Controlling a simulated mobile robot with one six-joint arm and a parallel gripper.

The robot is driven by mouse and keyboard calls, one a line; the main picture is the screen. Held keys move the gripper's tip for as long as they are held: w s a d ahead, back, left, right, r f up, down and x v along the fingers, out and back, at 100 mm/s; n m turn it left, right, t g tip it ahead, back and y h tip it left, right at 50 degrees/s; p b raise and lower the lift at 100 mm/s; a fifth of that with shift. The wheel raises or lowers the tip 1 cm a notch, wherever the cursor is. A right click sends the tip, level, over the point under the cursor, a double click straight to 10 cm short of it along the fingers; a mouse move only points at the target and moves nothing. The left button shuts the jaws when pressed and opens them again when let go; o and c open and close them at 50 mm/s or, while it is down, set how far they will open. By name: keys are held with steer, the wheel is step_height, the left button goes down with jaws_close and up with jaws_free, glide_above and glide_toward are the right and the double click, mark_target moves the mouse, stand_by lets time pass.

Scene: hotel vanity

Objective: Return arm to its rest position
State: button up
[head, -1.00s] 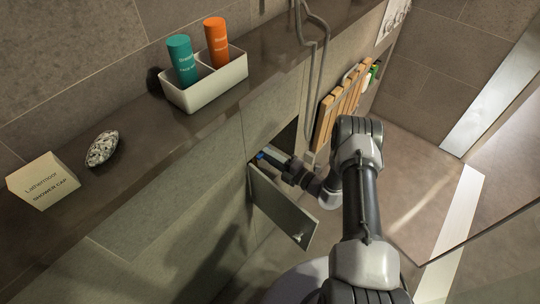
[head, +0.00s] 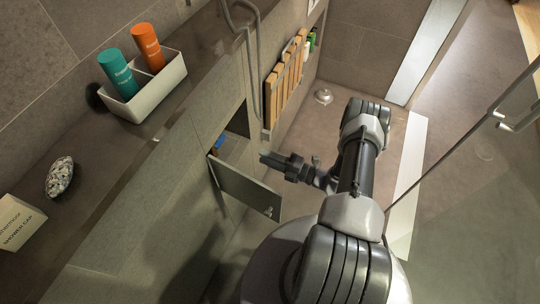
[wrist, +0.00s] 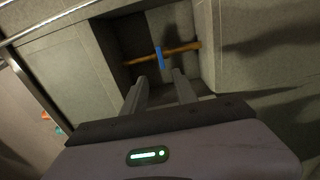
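My gripper (head: 266,158) is outside the open wall cabinet, to the right of its opening, with my arm bent behind it. In the wrist view my gripper (wrist: 161,78) shows two fingers apart with nothing between them. The cabinet door (head: 246,188) hangs open below the opening. Inside the cabinet lies a small blue thing (head: 220,142). In the wrist view the blue thing (wrist: 160,58) crosses a thin wooden-looking bar (wrist: 183,49), beyond my fingertips.
The stone shelf (head: 112,165) carries a white divided holder (head: 158,94) with a teal bottle (head: 118,74) and an orange bottle (head: 148,47), a speckled stone-like object (head: 60,177) and a shower cap box (head: 18,224). A slatted wooden seat (head: 285,82) is folded against the wall.

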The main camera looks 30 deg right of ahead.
steer(key=shift+s+d, duration=0.4)
steer(key=shift+s, duration=0.2)
steer(key=w+a+r+n+g+y, duration=0.1)
steer(key=a+r+n+g+y, duration=0.2)
steer(key=r+n, duration=0.4)
steer(key=w+a+r+n+g+y, duration=0.1)
steer(key=w+a+r+n+g, duration=0.15)
steer(key=r+n+g, duration=0.4)
steer(key=s+a+r+n+g+h, duration=0.25)
steer(key=s+a+r+n, duration=0.2)
steer(key=r+n, duration=0.3)
steer(key=s+a+r+n+g+h, duration=0.2)
steer(key=s+a+r+n+h, duration=0.25)
steer(key=r, duration=0.45)
steer(key=s+a+r+n+t+h, duration=0.1)
steer(key=s+r+n+t+h, duration=0.4)
steer(key=s+r+n, duration=0.6)
steer(key=s+n, duration=0.1)
steer(key=n, duration=0.5)
steer(key=shift+s+a+h, duration=0.15)
steer(key=shift+a+h, duration=0.15)
